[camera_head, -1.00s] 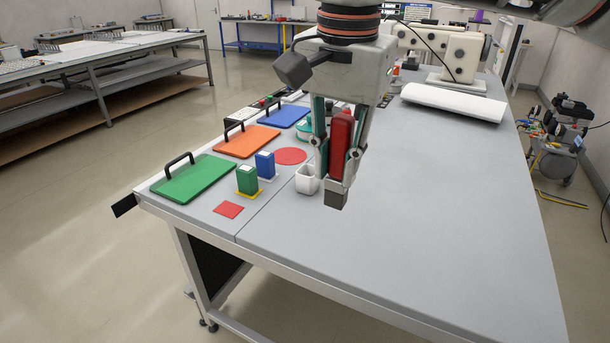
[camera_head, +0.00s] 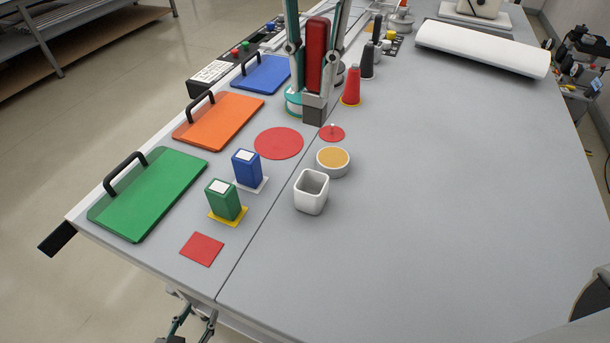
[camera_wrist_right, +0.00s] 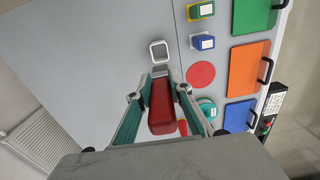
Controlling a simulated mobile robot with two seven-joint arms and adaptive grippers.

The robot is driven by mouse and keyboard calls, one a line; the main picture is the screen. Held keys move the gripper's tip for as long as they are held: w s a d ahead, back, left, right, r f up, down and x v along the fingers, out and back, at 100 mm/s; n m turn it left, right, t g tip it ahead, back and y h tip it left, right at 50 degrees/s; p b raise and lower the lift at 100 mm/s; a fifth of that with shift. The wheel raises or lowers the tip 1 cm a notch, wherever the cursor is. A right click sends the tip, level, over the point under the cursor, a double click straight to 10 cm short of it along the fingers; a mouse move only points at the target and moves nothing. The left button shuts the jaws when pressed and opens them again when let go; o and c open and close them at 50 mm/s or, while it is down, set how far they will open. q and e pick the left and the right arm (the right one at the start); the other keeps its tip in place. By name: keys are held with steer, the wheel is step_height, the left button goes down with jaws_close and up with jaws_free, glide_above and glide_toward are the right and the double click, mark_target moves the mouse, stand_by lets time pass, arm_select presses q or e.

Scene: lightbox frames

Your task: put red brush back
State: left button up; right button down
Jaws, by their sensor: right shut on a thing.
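My right gripper (camera_head: 315,88) is shut on the red brush (camera_head: 316,55), which has a red handle and a dark grey block at its lower end. It holds the brush upright over the table, behind the white cup. In the right wrist view the red brush (camera_wrist_right: 161,108) sits between the fingers. A red square (camera_head: 201,249) lies bare at the table's front left. The green brush (camera_head: 222,200) stands on a yellow square, and the blue brush (camera_head: 246,168) on a white one. My left gripper (camera_head: 192,322) is partly visible below the table's front edge; its opening is unclear.
A white square cup (camera_head: 311,192) and a round white dish (camera_head: 333,161) stand near the table's seam. Green (camera_head: 150,195), orange (camera_head: 219,120) and blue boards line the left edge. Thread cones (camera_head: 351,88) stand behind.

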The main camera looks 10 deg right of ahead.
steer(key=shift+w+f, duration=0.2)
steer(key=shift+s+f+b, duration=0.1)
steer(key=shift+f+b, duration=0.2)
steer(key=shift+f, duration=9.5)
steer(key=c, duration=2.2)
jaws_free()
steer(key=shift+f, duration=0.1)
steer(key=o, duration=0.4)
